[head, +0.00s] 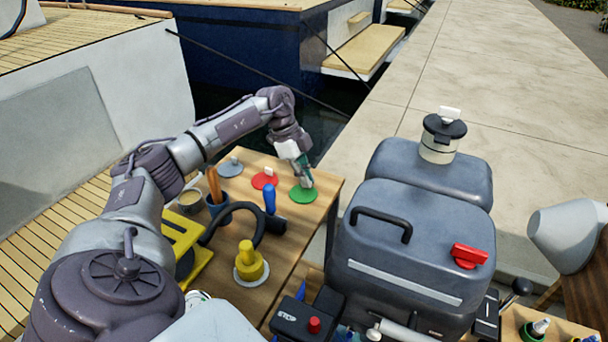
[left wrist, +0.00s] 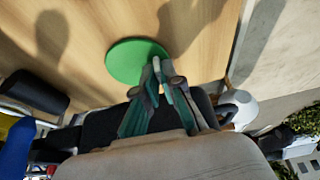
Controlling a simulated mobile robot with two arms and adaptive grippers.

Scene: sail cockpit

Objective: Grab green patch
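The green patch (head: 303,195) is a flat round disc lying near the far right corner of the wooden table; it also shows in the left wrist view (left wrist: 130,60). My left gripper (head: 307,183) reaches down onto it from above. In the left wrist view its two fingertips (left wrist: 161,66) are close together at the disc's edge in the picture. They appear shut on the patch's small raised grip, which they hide. The disc looks flat on the table. My right gripper is not in view.
A red patch (head: 265,180) and a grey patch (head: 230,168) lie left of the green one. A blue-handled tool (head: 269,199), a black hose (head: 228,213) and a yellow fitting (head: 249,262) stand nearer. A large grey tank (head: 400,265) is close on the right.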

